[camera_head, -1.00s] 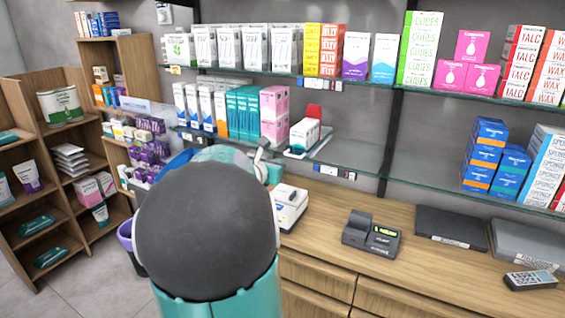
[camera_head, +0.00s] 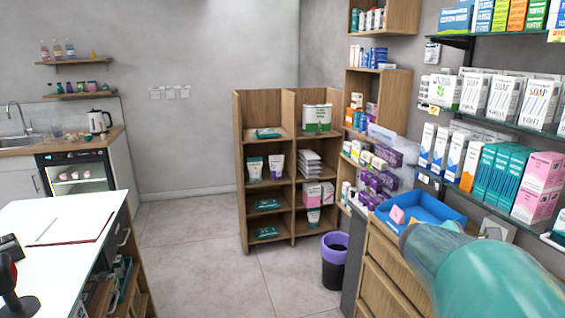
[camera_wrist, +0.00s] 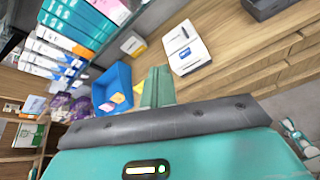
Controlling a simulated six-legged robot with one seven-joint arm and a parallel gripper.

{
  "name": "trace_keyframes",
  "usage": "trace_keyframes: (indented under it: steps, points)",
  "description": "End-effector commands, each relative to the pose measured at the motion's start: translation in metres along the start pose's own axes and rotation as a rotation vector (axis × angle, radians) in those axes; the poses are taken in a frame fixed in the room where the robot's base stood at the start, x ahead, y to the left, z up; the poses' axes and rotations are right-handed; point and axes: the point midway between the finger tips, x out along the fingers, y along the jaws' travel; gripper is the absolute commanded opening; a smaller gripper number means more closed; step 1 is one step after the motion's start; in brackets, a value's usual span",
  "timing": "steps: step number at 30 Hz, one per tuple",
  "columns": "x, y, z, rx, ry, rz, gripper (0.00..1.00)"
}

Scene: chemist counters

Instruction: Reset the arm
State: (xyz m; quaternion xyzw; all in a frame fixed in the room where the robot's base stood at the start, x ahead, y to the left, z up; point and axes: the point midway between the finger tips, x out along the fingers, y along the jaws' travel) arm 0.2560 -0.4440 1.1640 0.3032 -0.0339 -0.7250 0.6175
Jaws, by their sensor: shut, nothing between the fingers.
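My gripper (camera_wrist: 157,86) shows in the wrist view as teal fingers held together, with nothing between them. It is above the wooden counter (camera_wrist: 228,66), just right of a blue tray (camera_wrist: 119,74) with small pink and yellow items in it. In the head view my teal arm fills the lower right corner, over the counter and in front of the shelves. The fingertips cannot be made out there. The blue tray (camera_head: 450,213) shows just beyond the arm.
A white device (camera_wrist: 188,50) lies on the counter near my gripper. Glass shelves (camera_head: 480,121) with boxes are on the right. A wooden shelf unit (camera_head: 238,165) and a purple-rimmed bin (camera_head: 334,270) stand ahead. A white-topped counter (camera_head: 75,208) is on the left, with open floor (camera_head: 195,260) between.

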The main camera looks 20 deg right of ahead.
Motion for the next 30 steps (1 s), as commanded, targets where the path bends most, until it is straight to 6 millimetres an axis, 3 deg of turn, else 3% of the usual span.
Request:
trace_keyframes:
  steps: [1, 8, 15, 19, 21, 24, 30]
  points:
    - [-0.026, 0.003, -0.016, 0.114, 0.068, 0.008, 0.00]
    - [-0.140, -0.009, -0.097, 0.617, 0.426, -0.100, 0.00]
    - [-0.273, -0.047, -0.168, 0.991, 0.809, -0.390, 0.00]
    - [-0.337, -0.074, -0.191, 1.106, 0.966, -0.592, 0.00]
    - [-0.361, -0.087, -0.198, 1.140, 1.018, -0.683, 0.00]
    - [-0.382, -0.098, -0.203, 1.164, 1.058, -0.765, 0.00]
    - [-0.388, -0.101, -0.205, 1.173, 1.067, -0.796, 0.00]
